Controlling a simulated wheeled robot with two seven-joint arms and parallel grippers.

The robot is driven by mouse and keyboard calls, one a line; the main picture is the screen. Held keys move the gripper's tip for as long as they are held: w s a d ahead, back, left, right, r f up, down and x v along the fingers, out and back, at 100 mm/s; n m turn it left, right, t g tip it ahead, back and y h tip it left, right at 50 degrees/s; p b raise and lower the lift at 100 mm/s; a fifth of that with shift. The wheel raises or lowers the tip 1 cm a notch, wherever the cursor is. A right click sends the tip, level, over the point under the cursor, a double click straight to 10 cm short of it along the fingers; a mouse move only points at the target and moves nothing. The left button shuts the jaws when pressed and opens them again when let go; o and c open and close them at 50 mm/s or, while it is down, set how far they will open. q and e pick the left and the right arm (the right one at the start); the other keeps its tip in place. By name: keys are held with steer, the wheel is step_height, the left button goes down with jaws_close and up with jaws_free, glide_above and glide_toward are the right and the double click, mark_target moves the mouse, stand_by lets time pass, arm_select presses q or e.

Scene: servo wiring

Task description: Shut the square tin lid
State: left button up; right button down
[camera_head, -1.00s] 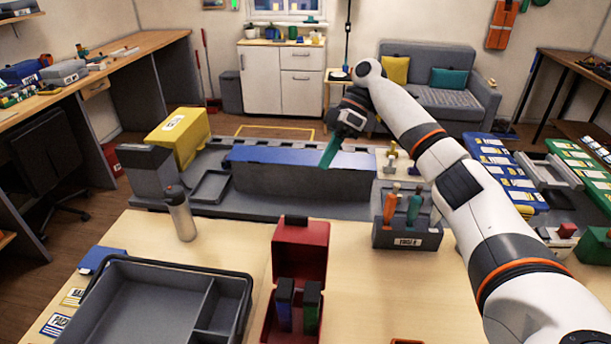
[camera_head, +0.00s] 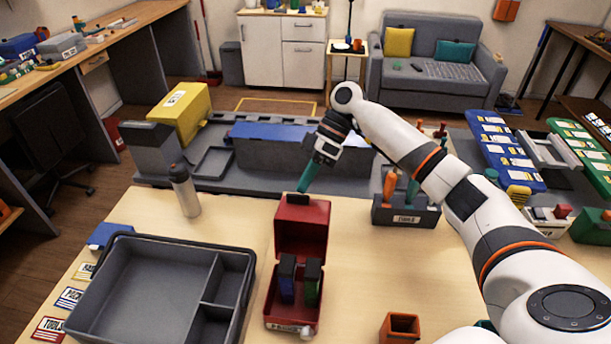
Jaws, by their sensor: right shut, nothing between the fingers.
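The square tin is a red box (camera_head: 291,316) on the near table, in the head view. Its red lid (camera_head: 301,226) stands open and upright at the back, with a dark tab (camera_head: 297,199) on its top edge. A blue-and-black item (camera_head: 286,280) and a green-and-black item (camera_head: 312,284) stand inside the tin. My right gripper (camera_head: 303,188) is shut and empty, its teal fingers pointing down at the top edge of the lid. I cannot tell whether the fingertips touch the lid. My left gripper is not in view.
A grey divided tray (camera_head: 140,290) lies left of the tin, and a grey bottle (camera_head: 185,190) stands behind it. A tool holder (camera_head: 405,215) stands to the right. A small orange-brown cup (camera_head: 399,328) is at the front. The table between tin and tool holder is clear.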

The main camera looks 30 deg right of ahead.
steer(key=shift+s+a, duration=0.25)
stand_by(0.3)
